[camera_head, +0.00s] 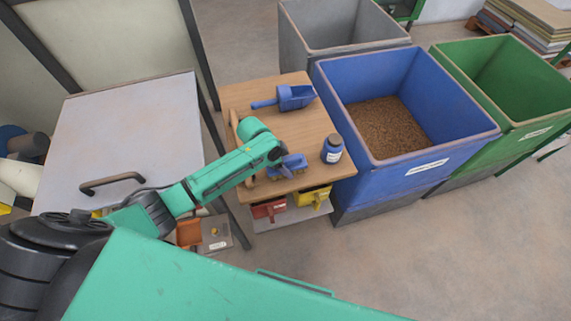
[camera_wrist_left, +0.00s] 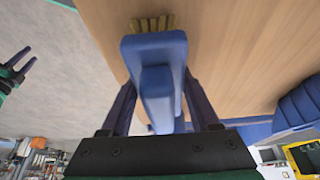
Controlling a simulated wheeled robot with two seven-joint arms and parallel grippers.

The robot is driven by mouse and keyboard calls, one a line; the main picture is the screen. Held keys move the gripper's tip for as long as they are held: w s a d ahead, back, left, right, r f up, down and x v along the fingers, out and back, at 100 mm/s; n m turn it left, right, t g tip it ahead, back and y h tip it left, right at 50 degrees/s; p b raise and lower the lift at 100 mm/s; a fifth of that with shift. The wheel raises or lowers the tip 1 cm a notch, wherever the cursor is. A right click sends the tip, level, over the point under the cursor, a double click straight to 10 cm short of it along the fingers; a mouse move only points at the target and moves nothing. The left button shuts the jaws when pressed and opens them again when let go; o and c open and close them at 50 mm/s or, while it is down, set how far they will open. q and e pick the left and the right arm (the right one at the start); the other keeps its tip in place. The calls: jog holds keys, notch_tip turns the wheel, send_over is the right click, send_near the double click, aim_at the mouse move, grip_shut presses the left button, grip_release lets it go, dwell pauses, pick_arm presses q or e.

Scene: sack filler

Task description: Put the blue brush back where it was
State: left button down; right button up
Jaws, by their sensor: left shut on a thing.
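The blue brush (camera_head: 292,165) is at the front part of the small wooden-topped table, left of the jar. In the left wrist view the brush (camera_wrist_left: 155,48) sits between my two fingers, its tan bristles at the far end against the wooden surface or just above it; I cannot tell which. My left gripper (camera_head: 280,170) is shut on the brush; its fingers also show in the left wrist view (camera_wrist_left: 160,110). A gripper with two spread prongs, apparently my right one (camera_wrist_left: 18,68), shows at the left edge of that view, empty.
A blue scoop (camera_head: 294,97) lies at the back of the wooden table top (camera_head: 305,127). A labelled jar (camera_head: 332,149) stands near its right edge. Red (camera_head: 268,209) and yellow (camera_head: 314,196) items sit below. Grey, blue (camera_head: 400,175) and green bins stand behind and right.

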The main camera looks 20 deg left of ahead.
pick_arm(q)
jog(key=shift+w+f, duration=0.1)
jog(key=shift+c, duration=0.6)
grip_release()
pick_arm(e)
jog(key=shift+s+f, duration=0.15)
jog(key=shift+s, duration=0.35)
pick_arm(q)
jog(key=shift+r, duration=0.25)
jog(key=v, duration=1.1)
jog(key=shift+a+r+b, duration=0.15)
jog(key=shift+r+b, duration=0.15)
jog(key=shift+r, duration=0.05)
pick_arm(e)
jog(key=shift+w+f, duration=0.2)
